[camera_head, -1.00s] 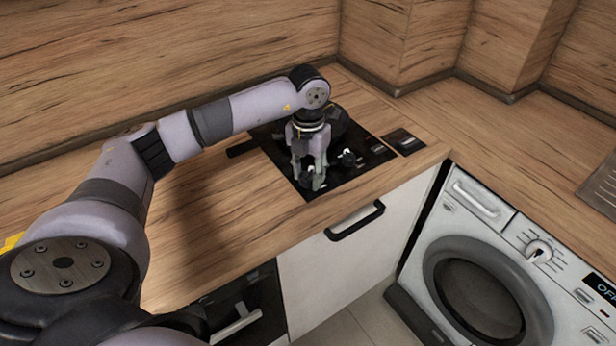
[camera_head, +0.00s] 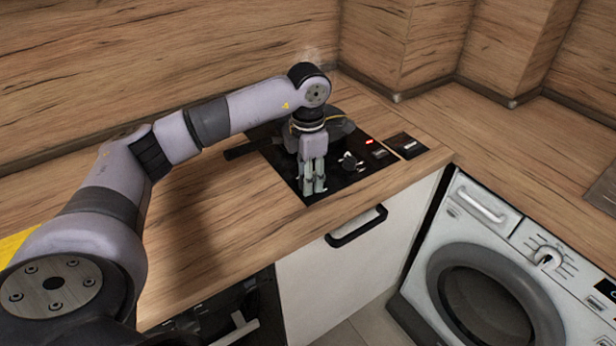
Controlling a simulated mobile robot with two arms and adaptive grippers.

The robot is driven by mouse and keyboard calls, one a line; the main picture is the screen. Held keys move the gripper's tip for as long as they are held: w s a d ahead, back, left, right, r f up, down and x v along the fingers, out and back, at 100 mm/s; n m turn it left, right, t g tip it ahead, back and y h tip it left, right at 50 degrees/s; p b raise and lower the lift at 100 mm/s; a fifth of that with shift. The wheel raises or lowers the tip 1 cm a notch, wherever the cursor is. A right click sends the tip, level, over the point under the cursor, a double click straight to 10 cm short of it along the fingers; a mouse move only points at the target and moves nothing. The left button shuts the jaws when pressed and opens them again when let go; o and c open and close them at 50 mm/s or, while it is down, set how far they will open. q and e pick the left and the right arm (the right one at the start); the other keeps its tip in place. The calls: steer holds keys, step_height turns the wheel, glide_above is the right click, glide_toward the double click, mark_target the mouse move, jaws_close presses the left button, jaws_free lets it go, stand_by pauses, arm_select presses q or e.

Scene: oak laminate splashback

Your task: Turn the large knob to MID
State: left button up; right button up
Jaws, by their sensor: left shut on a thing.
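My left gripper (camera_head: 313,190) points down at the front left of the black hob (camera_head: 340,185). Its fingers are shut on the large knob, which they hide almost wholly, so its setting cannot be read. Another black knob (camera_head: 349,162) stands free on the hob just right of the fingers. A small red light (camera_head: 369,142) glows behind that knob. My right gripper is not in view.
A dark pan (camera_head: 338,128) sits on the hob behind my gripper, its handle (camera_head: 246,149) pointing left. Faint steam shows above my wrist. A black cabinet handle (camera_head: 356,227) sticks out below the counter. A washing machine (camera_head: 487,275) stands at right.

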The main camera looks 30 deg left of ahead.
arm_select(q)
steer(key=shift+r, duration=0.1)
stand_by(0.3)
steer(key=o, duration=1.2)
steer(key=shift+r, duration=0.15)
step_height(320, 180, up, 12)
steer(key=shift+f, duration=0.2)
